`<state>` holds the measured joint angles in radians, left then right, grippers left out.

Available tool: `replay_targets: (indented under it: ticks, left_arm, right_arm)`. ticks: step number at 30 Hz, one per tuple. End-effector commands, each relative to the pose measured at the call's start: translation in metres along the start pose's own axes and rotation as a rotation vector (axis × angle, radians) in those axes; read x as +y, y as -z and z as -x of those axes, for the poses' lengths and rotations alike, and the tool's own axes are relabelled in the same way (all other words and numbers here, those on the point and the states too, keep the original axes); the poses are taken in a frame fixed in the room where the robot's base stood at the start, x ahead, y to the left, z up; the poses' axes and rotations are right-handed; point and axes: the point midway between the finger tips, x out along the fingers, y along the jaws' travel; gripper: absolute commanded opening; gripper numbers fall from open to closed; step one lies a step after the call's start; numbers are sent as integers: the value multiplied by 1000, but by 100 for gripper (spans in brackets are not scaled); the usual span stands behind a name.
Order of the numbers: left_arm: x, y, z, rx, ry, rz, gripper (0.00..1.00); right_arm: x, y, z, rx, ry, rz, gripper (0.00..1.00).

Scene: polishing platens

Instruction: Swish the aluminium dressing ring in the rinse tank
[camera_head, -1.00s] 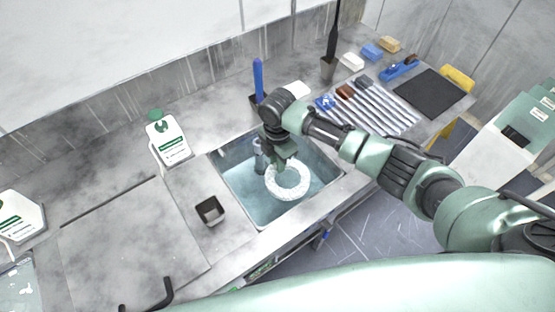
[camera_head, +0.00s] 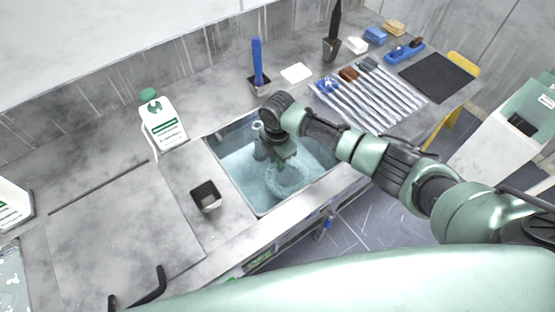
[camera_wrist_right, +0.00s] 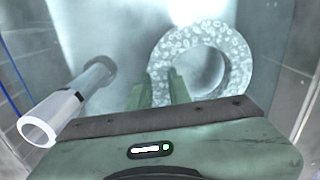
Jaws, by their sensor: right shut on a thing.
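The aluminium dressing ring (camera_head: 287,181) is a pale, mottled ring under the water of the rinse tank (camera_head: 236,186). My right gripper (camera_head: 282,163) reaches down into the tank and is shut on the ring's near-left side. In the right wrist view the ring (camera_wrist_right: 237,62) shows beyond the fingers of the right gripper (camera_wrist_right: 160,88), with its hole open. An upright grey pipe (camera_head: 259,142) stands in the tank left of the gripper; it also shows in the right wrist view (camera_wrist_right: 62,108). My left gripper is out of view.
A small dark square cup (camera_head: 206,196) stands on the counter left of the tank. A white bottle with a green cap (camera_head: 163,125) stands behind it. A blue-handled brush (camera_head: 258,62) stands in a holder behind the tank. Several wrapped strips (camera_head: 372,98) lie to the right.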

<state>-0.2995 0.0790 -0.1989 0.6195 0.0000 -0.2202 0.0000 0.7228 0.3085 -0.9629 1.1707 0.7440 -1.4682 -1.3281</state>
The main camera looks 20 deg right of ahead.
Motion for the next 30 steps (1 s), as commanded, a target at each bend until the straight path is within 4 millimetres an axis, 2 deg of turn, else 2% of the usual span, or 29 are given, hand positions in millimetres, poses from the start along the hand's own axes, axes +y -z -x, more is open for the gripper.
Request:
replay_targets:
  ticks: [16,25,30]
  left_arm:
    - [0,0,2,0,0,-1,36]
    - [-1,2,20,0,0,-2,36]
    - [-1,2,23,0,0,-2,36]
  right_arm:
    - [1,0,3,0,-2,0,0]
    - [1,0,21,0,-2,0,0]
    - [1,0,24,0,-1,0,0]
